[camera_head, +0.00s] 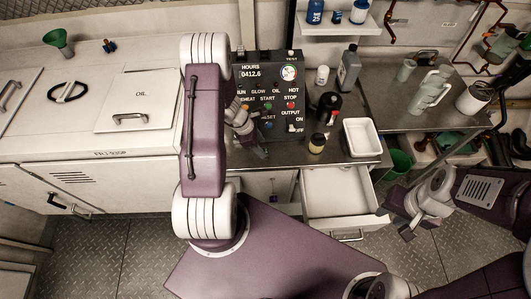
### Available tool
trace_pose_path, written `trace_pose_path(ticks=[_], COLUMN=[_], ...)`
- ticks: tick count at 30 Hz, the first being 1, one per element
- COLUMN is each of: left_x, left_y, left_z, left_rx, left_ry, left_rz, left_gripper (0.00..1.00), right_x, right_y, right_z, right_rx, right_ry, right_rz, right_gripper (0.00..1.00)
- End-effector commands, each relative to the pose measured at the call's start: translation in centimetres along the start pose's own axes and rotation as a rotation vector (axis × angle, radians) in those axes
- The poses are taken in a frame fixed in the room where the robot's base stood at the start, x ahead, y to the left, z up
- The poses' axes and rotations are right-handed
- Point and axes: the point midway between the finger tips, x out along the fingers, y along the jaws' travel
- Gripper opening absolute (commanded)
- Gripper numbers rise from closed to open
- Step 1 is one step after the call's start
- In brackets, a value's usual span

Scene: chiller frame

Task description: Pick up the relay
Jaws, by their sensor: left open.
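I cannot make out a relay with certainty in the head view. My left gripper (262,150) is open in front of the control panel (272,72), over the steel bench top, and partly covers the panel's lower left. I see nothing held in it. A small dark jar with a tan lid (317,143) stands on the bench to its right. My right gripper (405,232) hangs at the right, beside the open drawer and clear of it. Its fingers are too small to tell whether they are open.
A white tray (379,140) lies on the bench. Below it a white drawer (335,190) stands open and looks empty. A black and red container (329,104) and a grey bottle (349,68) stand further back.

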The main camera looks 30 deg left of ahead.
Motion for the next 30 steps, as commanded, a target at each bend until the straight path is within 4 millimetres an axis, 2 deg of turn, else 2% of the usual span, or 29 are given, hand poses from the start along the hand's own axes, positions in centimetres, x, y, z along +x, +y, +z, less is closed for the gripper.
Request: trace_pose_path(ticks=[2, 9, 12, 17, 18, 23, 24, 30], left_x=[0.3, 4.5, 5.1, 5.2, 5.2, 5.1, 5.1, 5.1], left_y=[0.0, 0.0, 0.0, 0.1, 0.1, 0.1, 0.1, 0.1], left_z=[0.0, -0.1, -0.1, -0.1, -0.1, -0.1, -0.1, -0.1], left_rx=[0.001, 0.0, 0.0, 0.001, 0.001, 0.001, 0.001, 0.001], left_ry=[0.0, 0.0, 0.0, 0.0, 0.0, 0.0, 0.0, 0.0], left_rz=[-0.001, -0.003, -0.001, 0.0, 0.0, 0.0, 0.0, 0.0], left_gripper=[0.51, 0.51, 0.51, 0.51, 0.48, 0.04, 0.0, 0.0], right_x=[-0.1, -0.5, -0.5, -0.5, -0.5, -0.5, -0.5, -0.5], right_y=[0.0, 0.0, 0.0, 0.0, 0.0, 0.0, 0.0, 0.0], right_z=[0.0, -0.1, -0.1, -0.1, -0.1, -0.1, -0.1, -0.1], right_rx=[0.0, 0.0, 0.0, 0.0, 0.0, 0.0, 0.0, 0.0], right_ry=[0.0, 0.0, 0.0, 0.0, 0.0, 0.0, 0.0, 0.0], right_rz=[0.0, 0.0, 0.0, 0.0, 0.0, 0.0, 0.0, 0.0], right_gripper=[0.34, 0.34, 0.34, 0.34, 0.34, 0.34, 0.34, 0.34])
